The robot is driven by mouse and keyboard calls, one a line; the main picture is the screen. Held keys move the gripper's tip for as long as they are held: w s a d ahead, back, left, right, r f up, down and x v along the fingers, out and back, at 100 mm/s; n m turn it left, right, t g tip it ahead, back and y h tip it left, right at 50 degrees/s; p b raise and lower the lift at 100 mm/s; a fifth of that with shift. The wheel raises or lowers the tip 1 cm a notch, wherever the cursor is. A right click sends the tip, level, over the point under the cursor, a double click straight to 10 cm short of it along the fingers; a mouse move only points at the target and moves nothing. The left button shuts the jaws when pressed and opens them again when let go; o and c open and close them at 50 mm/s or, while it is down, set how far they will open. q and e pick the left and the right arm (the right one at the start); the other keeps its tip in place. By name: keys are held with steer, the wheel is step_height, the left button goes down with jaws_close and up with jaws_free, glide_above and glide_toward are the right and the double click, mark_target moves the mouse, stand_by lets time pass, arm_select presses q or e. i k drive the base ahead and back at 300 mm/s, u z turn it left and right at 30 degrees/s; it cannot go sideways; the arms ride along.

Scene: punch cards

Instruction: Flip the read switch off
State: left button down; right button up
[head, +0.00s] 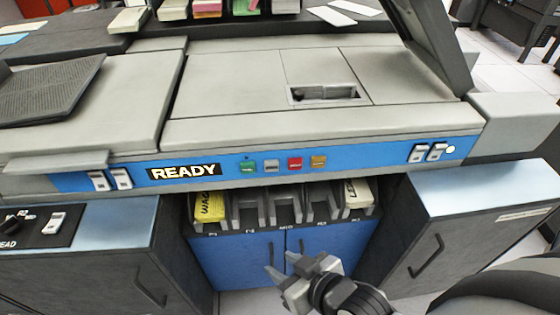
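A black panel (36,232) at the left edge carries a knob (10,222) marked R2 and a light rocker switch (57,221). Lettering ending in "EAD" is cut by the picture edge. The blue strip also has a pair of white rocker switches (109,179) left of the READY sign (184,172) and another pair (428,152) at its right end; their labels are too small to read. My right gripper (282,264) is at the bottom middle, in front of the blue doors, fingers apart and empty, away from all switches. My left gripper is out of view.
Green, grey, red and orange buttons (283,163) sit mid-strip. Below are card pockets (285,208), a yellow-topped card stack (210,206) at the left and a pale one (356,193) at the right. Cabinets (430,250) stand either side; a raised dark lid (432,45) is upper right.

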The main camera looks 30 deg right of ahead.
mark_target(419, 152)
steer(key=z, duration=1.8)
steer(key=k, duration=1.3)
steer(key=z, duration=0.75)
steer(key=i, duration=1.55)
steer(key=u, duration=0.75)
